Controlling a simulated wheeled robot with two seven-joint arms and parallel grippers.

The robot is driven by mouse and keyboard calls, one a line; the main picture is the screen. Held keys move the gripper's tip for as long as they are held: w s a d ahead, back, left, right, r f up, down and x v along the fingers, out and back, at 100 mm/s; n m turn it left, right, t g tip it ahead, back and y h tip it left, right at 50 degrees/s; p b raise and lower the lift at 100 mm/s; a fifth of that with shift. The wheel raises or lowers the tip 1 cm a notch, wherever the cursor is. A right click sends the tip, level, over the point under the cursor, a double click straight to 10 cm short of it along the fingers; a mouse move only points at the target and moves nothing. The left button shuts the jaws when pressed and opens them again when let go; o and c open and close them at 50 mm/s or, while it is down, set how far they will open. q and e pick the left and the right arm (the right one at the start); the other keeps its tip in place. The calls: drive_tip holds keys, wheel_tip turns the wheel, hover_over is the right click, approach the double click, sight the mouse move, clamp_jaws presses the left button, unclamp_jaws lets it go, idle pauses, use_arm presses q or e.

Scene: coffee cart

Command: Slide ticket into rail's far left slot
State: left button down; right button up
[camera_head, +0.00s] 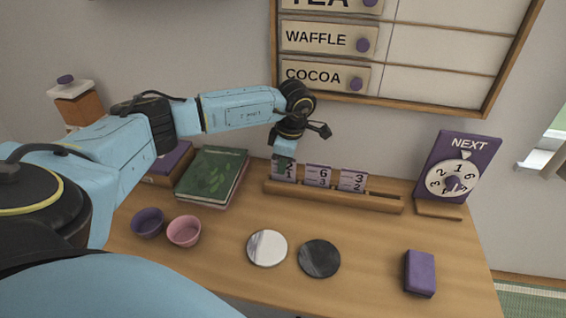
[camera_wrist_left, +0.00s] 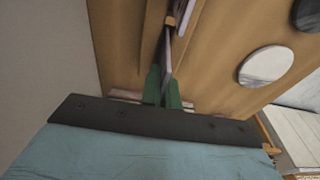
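A wooden rail (camera_head: 385,203) stands on the counter, with purple-and-white tickets upright along it. My left gripper (camera_head: 285,160) is over the rail's left end, pointing down. Its green fingers are shut on the leftmost ticket (camera_head: 284,174), partly covering its upper part. The ticket's lower edge is at the rail, but I cannot tell how deep it sits. A ticket with a 6 (camera_head: 318,177) and one with a 3 and a 2 (camera_head: 352,181) stand to its right. In the left wrist view the ticket (camera_wrist_left: 168,60) shows edge-on between the fingers. My right gripper is not in view.
A green book (camera_head: 212,174) lies left of the rail. Purple (camera_head: 148,222) and pink (camera_head: 184,231) bowls, white (camera_head: 267,248) and dark (camera_head: 319,258) discs and a purple block (camera_head: 420,273) are in front. A NEXT dial sign (camera_head: 458,168) stands right; a menu board (camera_head: 430,55) hangs behind.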

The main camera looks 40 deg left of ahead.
use_arm(q)
drive_tip(key=c, duration=1.6)
unclamp_jaws()
drive_tip(key=r, duration=0.4)
drive_tip(key=d+r, duration=0.1)
drive_tip(key=r, duration=0.3)
drive_tip(key=w+r, duration=0.1)
drive_tip(key=r, duration=0.4)
drive_tip(key=shift+d+r, duration=0.1)
drive_tip(key=shift+d, duration=0.3)
